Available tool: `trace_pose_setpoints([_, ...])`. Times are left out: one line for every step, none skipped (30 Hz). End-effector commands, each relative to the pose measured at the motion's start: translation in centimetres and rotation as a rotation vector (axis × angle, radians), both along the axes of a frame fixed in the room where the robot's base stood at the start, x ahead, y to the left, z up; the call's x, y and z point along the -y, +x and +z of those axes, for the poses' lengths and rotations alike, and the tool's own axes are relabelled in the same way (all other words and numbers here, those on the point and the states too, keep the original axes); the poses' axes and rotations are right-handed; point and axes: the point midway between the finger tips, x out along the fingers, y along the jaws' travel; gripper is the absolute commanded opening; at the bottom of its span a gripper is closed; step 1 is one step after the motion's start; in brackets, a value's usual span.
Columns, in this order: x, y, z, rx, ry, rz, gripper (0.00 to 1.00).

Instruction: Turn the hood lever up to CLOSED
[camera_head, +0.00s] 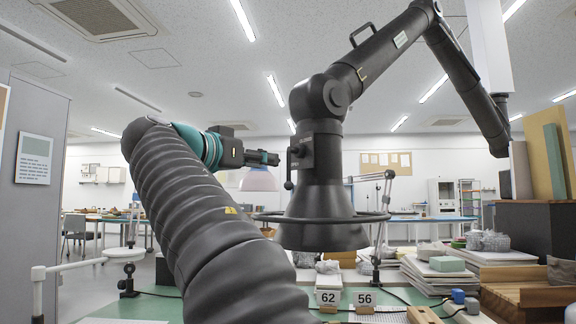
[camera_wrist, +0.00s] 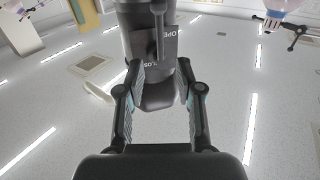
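The hood is a large dark bell with a duct arm, in the middle of the head view (camera_head: 322,200). Its lever (camera_head: 290,172) is a short dark bar on the left side, hanging downward with a knob at its lower end. In the wrist view, the lever (camera_wrist: 158,25) crosses a dark plate (camera_wrist: 168,45) with white lettering, OPEN and a partly hidden CLOS. My gripper (camera_head: 274,158) is just left of the lever, pointing at it. In the wrist view my gripper (camera_wrist: 159,66) is open, its fingers apart and empty, with the lever beyond the tips.
A dark ring (camera_head: 320,217) circles the hood's lower part. Below it, the bench holds number cards 62 (camera_head: 328,297) and 56 (camera_head: 365,298), boards and blocks. A small stand (camera_head: 378,235) is right of the hood. A grey cabinet (camera_head: 38,190) is at far left.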

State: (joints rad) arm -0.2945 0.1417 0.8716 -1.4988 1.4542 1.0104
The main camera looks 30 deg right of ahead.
Motion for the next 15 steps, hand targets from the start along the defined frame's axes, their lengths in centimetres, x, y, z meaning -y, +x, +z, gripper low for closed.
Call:
trace_pose_setpoints([1.1,0.4,0.0,0.0,0.001,-0.004,0.36])
trace_pose_setpoints([1.5,0.6,0.0,-0.001,0.0,-0.004,0.36])
trace_pose_setpoints([2.2,0.9,0.1,-0.001,0.0,-0.005,0.36])
trace_pose_setpoints([2.7,1.2,0.0,-0.002,0.0,-0.004,0.36])
trace_pose_setpoints([3.3,1.4,0.0,-0.002,0.0,-0.004,0.36])
trace_pose_setpoints([3.9,1.7,0.0,-0.002,-0.001,-0.003,0.36])
trace_pose_setpoints([4.4,2.0,0.1,-0.002,0.0,-0.004,0.36])
trace_pose_setpoints([4.9,2.2,0.1,-0.002,0.0,-0.004,0.36])
trace_pose_setpoints([5.5,2.4,0.1,-0.001,0.0,-0.003,0.36])
trace_pose_setpoints([5.9,2.6,0.1,-0.001,0.0,-0.003,0.36])
trace_pose_setpoints([6.3,2.8,0.1,-0.001,0.0,-0.003,0.36])
trace_pose_setpoints([6.7,3.0,0.1,-0.002,-0.001,-0.002,0.36])
trace_pose_setpoints([7.0,3.2,0.1,-0.002,0.0,-0.002,0.36])
trace_pose_setpoints([7.3,3.3,0.0,-0.003,0.001,-0.001,0.36])
trace_pose_setpoints([7.6,3.5,0.0,-0.002,0.0,0.0,0.36])
